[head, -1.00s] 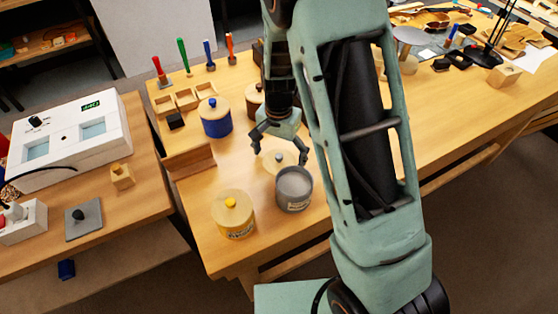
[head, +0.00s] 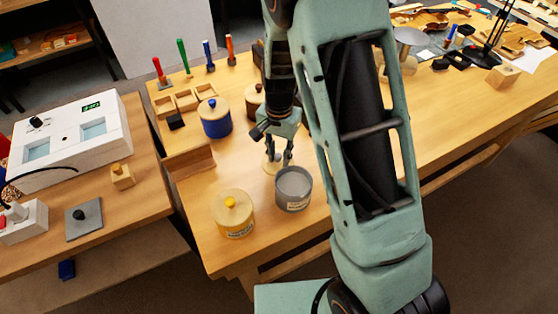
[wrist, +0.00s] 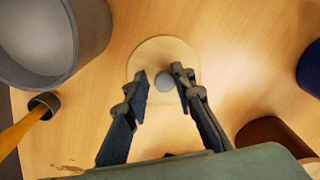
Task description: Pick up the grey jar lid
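The grey jar lid is a pale round wooden disc with a grey knob. It lies flat on the bench in the wrist view (wrist: 165,50); in the head view (head: 270,168) my fingers partly cover it. My gripper (wrist: 163,84) points down over the lid with one finger on each side of the knob (wrist: 165,81). The fingers are partly closed, and a small gap shows beside the left finger. My gripper also shows in the head view (head: 278,160). The open grey jar (head: 293,190) stands beside the lid, nearer the bench's front edge.
A yellow-labelled jar with its lid on (head: 233,215) stands front left. A blue jar (head: 215,118) and a brown jar (head: 254,100) stand behind.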

